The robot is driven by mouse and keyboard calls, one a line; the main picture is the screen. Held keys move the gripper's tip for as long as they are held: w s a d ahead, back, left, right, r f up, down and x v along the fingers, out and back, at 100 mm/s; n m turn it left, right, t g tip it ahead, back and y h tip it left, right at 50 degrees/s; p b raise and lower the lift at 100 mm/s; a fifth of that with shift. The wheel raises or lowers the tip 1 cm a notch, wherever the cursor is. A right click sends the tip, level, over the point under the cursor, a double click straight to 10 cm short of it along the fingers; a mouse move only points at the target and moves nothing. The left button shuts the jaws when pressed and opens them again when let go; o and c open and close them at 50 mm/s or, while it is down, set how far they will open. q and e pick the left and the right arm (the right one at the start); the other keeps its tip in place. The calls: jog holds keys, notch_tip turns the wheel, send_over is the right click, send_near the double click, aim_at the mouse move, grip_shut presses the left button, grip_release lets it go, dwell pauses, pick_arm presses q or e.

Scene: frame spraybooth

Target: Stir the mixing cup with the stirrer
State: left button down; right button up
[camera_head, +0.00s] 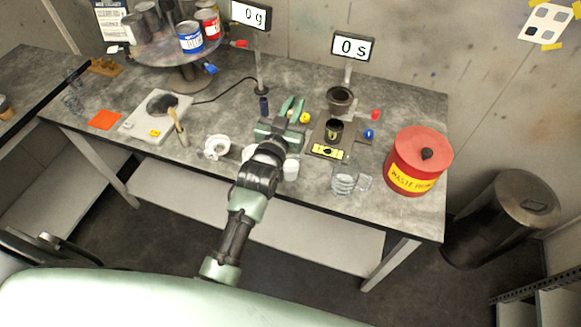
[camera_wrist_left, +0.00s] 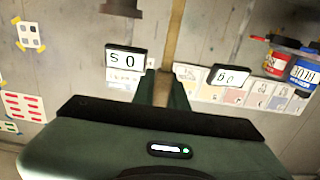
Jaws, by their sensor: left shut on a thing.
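My left gripper (camera_head: 291,107) reaches over the middle of the bench, its fingers pointing to the back. In the left wrist view its fingers (camera_wrist_left: 163,90) are shut on a pale wooden stick, the stirrer (camera_wrist_left: 175,35). I cannot make the stirrer out in the head view. A small dark cup (camera_head: 334,127), seemingly the mixing cup, stands on a dark plate with a yellow label, right of the gripper and apart from it. Its inside is too small to read. My right gripper is not in view.
A metal pot (camera_head: 340,94) sits behind the dark cup, below the "0 s" display (camera_head: 353,47). A red waste bin (camera_head: 415,165) stands at the right end. White cups (camera_head: 291,169) and clear cups (camera_head: 343,182) line the front. A flat scale (camera_head: 150,128) lies left.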

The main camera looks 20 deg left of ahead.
pick_arm(q)
jog(key=shift+r, duration=0.1)
notch_tip(320, 180, up, 4)
jog(key=shift+f, duration=0.1)
dwell(0.5)
dwell(0.4)
